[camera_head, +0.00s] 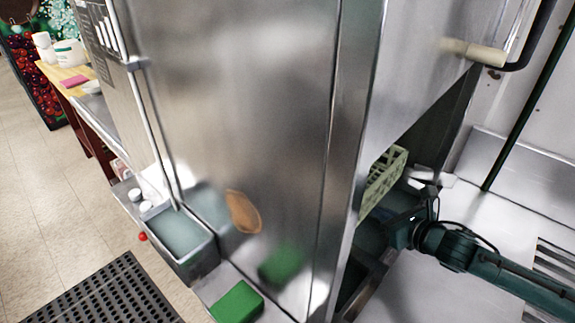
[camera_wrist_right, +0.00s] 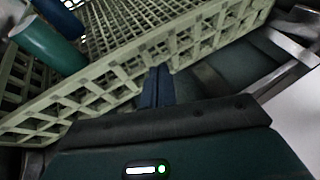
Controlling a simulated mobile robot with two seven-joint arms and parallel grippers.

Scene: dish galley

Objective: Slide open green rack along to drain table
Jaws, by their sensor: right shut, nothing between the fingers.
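The pale green open rack (camera_head: 383,178) shows partly through the opening at the right side of the large steel machine; the steel panel hides the rest. In the right wrist view the rack's lattice wall (camera_wrist_right: 95,90) runs diagonally, with a teal cup (camera_wrist_right: 48,46) and a blue cup (camera_wrist_right: 60,16) inside. My right gripper (camera_wrist_right: 158,76) is shut and empty, its fingertips at the lower edge of the rack wall; contact cannot be told. In the head view its dark body (camera_head: 402,232) is at the opening, below the rack. My left gripper is not in view.
A steel table (camera_head: 430,295) with slots lies right of the machine, under my right arm; it may be the drain table. A bar handle (camera_head: 472,52) juts out above the opening. A grey tub (camera_head: 183,238) and green block (camera_head: 237,303) stand at the machine's front left.

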